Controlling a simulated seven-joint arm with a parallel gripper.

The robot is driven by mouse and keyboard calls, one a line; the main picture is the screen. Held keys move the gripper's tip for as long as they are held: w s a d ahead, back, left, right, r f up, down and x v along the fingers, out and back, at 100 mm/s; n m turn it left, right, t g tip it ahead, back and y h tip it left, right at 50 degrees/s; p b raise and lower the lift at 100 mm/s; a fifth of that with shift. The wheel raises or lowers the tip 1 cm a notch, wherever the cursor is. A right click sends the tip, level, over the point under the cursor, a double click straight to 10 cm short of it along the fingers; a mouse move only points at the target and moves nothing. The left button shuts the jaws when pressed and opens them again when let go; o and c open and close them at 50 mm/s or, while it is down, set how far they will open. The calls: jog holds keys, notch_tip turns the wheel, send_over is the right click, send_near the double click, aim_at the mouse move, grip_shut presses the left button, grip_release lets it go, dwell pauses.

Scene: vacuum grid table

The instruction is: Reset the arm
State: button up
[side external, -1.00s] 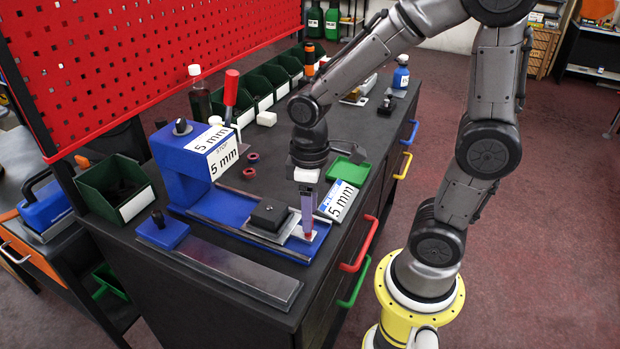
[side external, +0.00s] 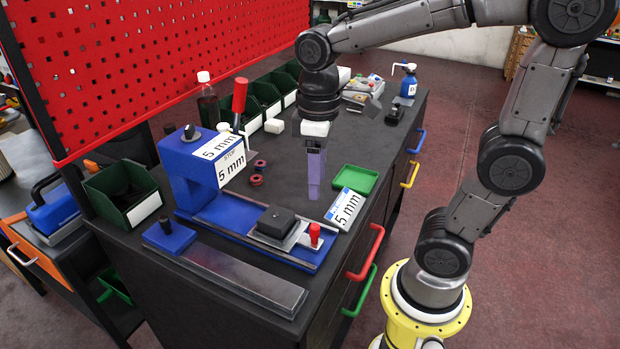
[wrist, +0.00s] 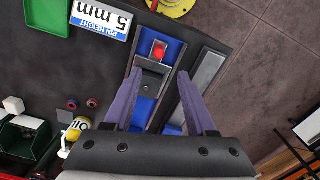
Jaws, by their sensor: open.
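My gripper (side external: 315,180) hangs above the dark workbench, with its purple fingers pointing down. In the wrist view my gripper (wrist: 160,112) shows two fingers spread wide apart with nothing between them. The blue fixture (side external: 225,212) stands on the bench to the left of the gripper. It carries a black block (side external: 276,221) on a grey plate and a red pin (side external: 314,231). The red pin also shows in the wrist view (wrist: 158,51), ahead of the fingers and apart from them.
A "5 mm" sign (side external: 345,208) and a green tray (side external: 356,179) lie right of the gripper. A red-handled tool (side external: 239,102), a dark bottle (side external: 208,105) and green bins (side external: 125,190) stand to the left. A blue bottle (side external: 407,84) stands at the back right.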

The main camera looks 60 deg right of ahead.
jog(key=s+r+m+t, duration=0.1)
jog(key=s+m+t, duration=0.2)
jog(key=s+t, duration=0.2)
jog(key=shift+s+t, duration=0.3)
jog(key=shift+s, duration=0.8)
jog(key=shift+r, duration=0.15)
dwell(1.0)
